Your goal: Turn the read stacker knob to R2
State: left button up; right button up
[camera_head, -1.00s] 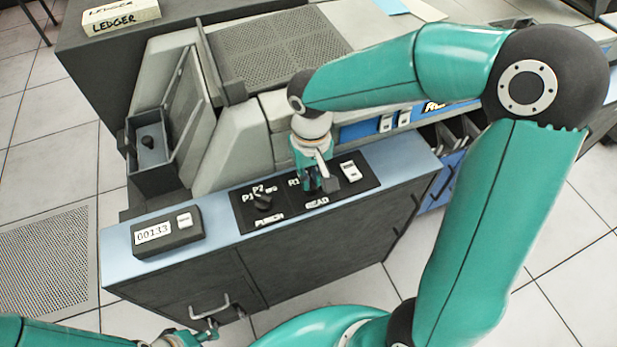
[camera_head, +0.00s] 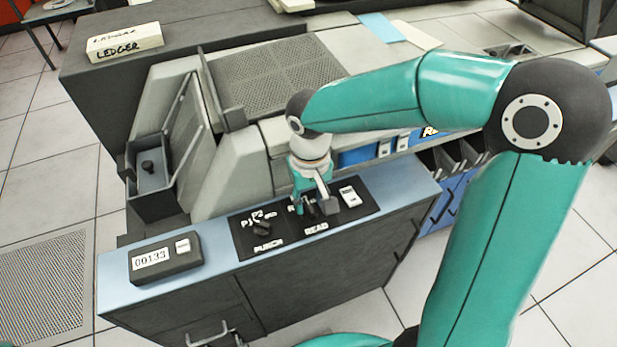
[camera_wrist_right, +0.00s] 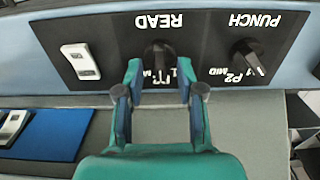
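The dark READ knob (camera_head: 309,209) sits on the black control panel, above the printed word READ. It also shows in the right wrist view (camera_wrist_right: 158,52), upside down, with its labels partly hidden by my fingers. I cannot tell which mark its pointer faces. My right gripper (camera_head: 312,203) is over the knob from behind. In the wrist view its two fingers (camera_wrist_right: 161,72) stand apart, one toward each side of the knob, with gaps between. My left gripper is out of view.
The PUNCH knob (camera_head: 262,228) is close on the left of the READ knob, and a white rocker switch (camera_head: 349,196) is close on the right. A counter box (camera_head: 165,259) reading 00133 stands further left on the blue ledge. The machine housing (camera_head: 235,165) rises behind.

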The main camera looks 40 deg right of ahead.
aim_at(309, 206)
notch_tip(309, 206, up, 11)
jog(key=shift+f, duration=0.2)
dwell(0.6)
